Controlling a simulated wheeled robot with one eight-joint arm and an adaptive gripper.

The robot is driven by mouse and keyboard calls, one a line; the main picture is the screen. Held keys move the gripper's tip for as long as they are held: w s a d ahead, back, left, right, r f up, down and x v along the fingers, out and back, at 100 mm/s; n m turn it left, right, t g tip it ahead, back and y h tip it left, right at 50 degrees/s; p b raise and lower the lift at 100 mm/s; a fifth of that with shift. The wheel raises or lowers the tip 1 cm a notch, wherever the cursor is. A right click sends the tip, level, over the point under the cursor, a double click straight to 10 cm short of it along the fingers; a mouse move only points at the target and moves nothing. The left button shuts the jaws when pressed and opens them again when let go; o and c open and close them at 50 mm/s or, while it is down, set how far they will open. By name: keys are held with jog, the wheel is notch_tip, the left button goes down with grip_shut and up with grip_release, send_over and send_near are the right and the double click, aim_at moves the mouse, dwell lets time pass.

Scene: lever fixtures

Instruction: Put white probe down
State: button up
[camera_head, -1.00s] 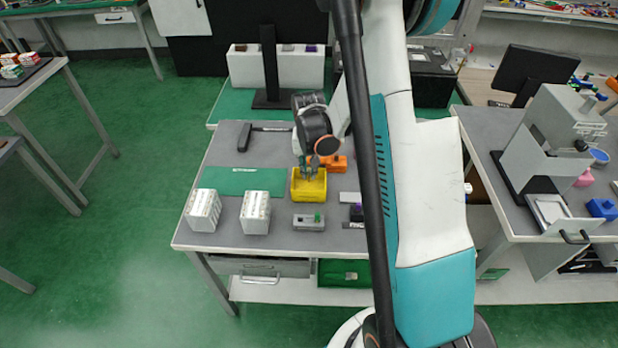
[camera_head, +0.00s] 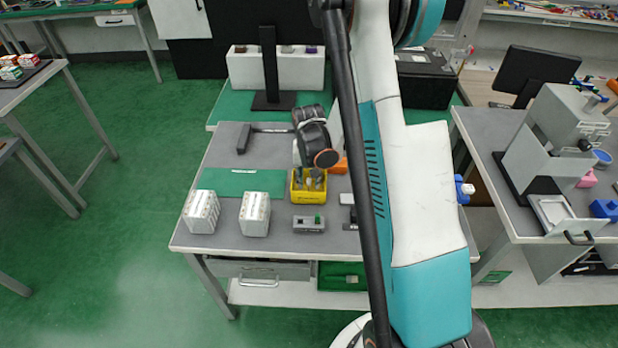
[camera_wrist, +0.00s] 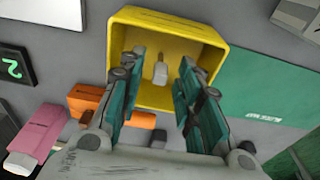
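A yellow bin (camera_head: 309,197) stands on the grey table; it also shows in the wrist view (camera_wrist: 180,22). A small whitish piece with a narrow neck, which looks like the white probe (camera_wrist: 160,74), lies inside the bin on its floor. My gripper (camera_wrist: 160,62) is open, with its green-padded fingers apart on either side of the probe and no visible contact. In the head view my gripper (camera_head: 309,180) points down at the bin, its tips at or inside the opening. The probe cannot be made out in the head view.
An orange block (camera_wrist: 88,100) and a pink block (camera_wrist: 38,135) stand beside the bin.

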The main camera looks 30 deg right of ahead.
jog(key=shift+r, duration=0.15)
notch_tip(320, 180, up, 12)
jog(key=s+p, duration=0.1)
jog(key=p, duration=0.3)
jog(key=shift+a, duration=0.4)
jog(key=shift+s+r, duration=0.1)
jog(key=s+a+r+n+t, duration=0.15)
jog(key=s+a+r, duration=0.35)
jog(key=r, duration=0.5)
jog(key=s+a+r+n+t, duration=0.1)
jog(key=s+a+r+t, duration=0.1)
jog(key=s+a+r, duration=0.55)
jog(key=s+a+r+n+t, duration=0.1)
jog(key=s+a+n+t, duration=0.1)
jog(key=s, duration=0.4)
jog(key=shift+s+a+r+n+y, duration=0.25)
jog(key=shift+a+r+n+y, duration=0.2)
jog(key=shift+n, duration=0.6)
jog(key=shift+f, duration=0.1)
